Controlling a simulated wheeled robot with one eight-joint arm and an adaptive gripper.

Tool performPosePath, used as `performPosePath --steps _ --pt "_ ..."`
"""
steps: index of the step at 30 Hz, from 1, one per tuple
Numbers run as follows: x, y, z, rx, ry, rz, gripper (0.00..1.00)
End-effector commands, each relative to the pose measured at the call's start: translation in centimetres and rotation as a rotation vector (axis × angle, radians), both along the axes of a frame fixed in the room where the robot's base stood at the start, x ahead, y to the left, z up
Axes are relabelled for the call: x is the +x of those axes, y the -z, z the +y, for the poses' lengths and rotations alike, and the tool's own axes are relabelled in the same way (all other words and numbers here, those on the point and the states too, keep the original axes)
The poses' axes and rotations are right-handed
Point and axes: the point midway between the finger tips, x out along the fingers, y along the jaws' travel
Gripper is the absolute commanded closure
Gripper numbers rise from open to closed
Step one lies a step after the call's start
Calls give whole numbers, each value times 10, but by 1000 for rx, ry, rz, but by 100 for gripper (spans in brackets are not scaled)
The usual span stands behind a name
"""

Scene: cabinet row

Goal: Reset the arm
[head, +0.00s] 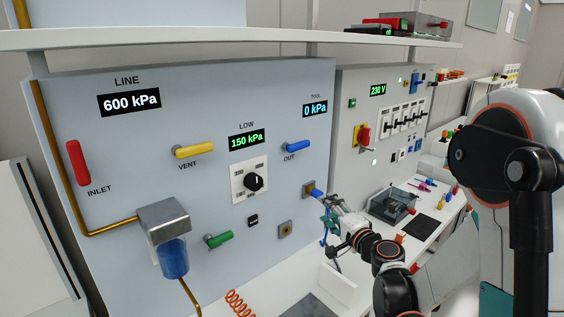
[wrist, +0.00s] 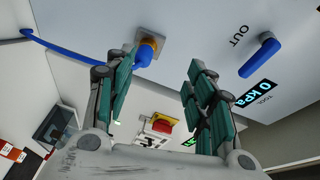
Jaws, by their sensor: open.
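My gripper (head: 328,208) is in front of the pneumatic panel (head: 110,160), close to its right edge and below the blue OUT handle (head: 297,146). In the wrist view, my gripper (wrist: 160,95) has its two green-padded fingers spread apart with nothing between them. A blue plug with a hose (wrist: 146,52) sits at a square brass-coloured socket (wrist: 150,36), just beside the left finger. In the head view this blue plug (head: 316,192) shows just beyond my fingertips. I cannot tell whether the left finger touches it.
A red INLET handle (head: 77,163), yellow VENT handle (head: 194,151), green handle (head: 219,239) and black knob (head: 255,182) are on the panel. A shelf (head: 200,38) runs above. A second panel (head: 350,90) with a red switch and a bench (head: 415,235) with small items stand to the right.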

Motion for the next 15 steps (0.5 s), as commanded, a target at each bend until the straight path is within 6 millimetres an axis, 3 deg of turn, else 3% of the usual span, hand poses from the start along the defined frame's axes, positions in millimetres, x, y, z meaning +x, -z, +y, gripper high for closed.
performPosePath --steps 6,15 --pt "-38 -32 31 -224 -102 53 50" --pt "-107 -50 55 -528 -231 145 50"
